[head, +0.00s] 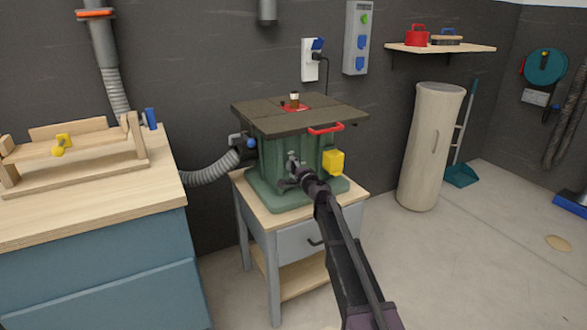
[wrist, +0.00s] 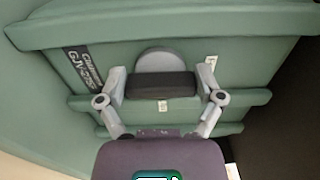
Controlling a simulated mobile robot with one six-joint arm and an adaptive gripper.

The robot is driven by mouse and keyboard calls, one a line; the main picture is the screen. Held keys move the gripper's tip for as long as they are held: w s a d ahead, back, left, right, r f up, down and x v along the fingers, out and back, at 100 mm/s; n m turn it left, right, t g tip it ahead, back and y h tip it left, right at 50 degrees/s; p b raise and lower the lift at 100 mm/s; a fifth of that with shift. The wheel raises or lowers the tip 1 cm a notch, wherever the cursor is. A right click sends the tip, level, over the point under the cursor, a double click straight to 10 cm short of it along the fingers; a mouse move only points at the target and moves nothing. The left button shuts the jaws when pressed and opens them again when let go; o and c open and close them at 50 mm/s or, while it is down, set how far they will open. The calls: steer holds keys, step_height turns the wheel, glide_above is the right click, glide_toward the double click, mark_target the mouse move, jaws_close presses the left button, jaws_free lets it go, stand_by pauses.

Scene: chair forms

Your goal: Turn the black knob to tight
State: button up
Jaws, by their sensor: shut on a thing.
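The green machine (head: 300,155) with a dark flat top stands on a small wooden-topped cabinet. My gripper (head: 290,170) is at its front face, and its fingers hide the knob in the head view. In the wrist view the black knob (wrist: 161,86) is a wide dark bar lying level in the picture, with a grey rounded plate (wrist: 160,61) behind it. My gripper (wrist: 162,88) is shut on the knob, one finger at each end. A small white mark (wrist: 162,106) shows just below the knob, and a pale label (wrist: 211,66) is at its upper right.
A yellow box (head: 333,162) and a red handle (head: 325,128) are on the machine, right of my gripper. A grey hose (head: 210,173) runs to its left side. A workbench (head: 80,215) stands at left; floor at right is mostly clear.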

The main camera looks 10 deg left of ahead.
steer(key=shift+w, duration=0.1)
stand_by(0.4)
steer(key=o, duration=0.9)
steer(key=shift+c, duration=0.2)
steer(key=v, duration=1.2)
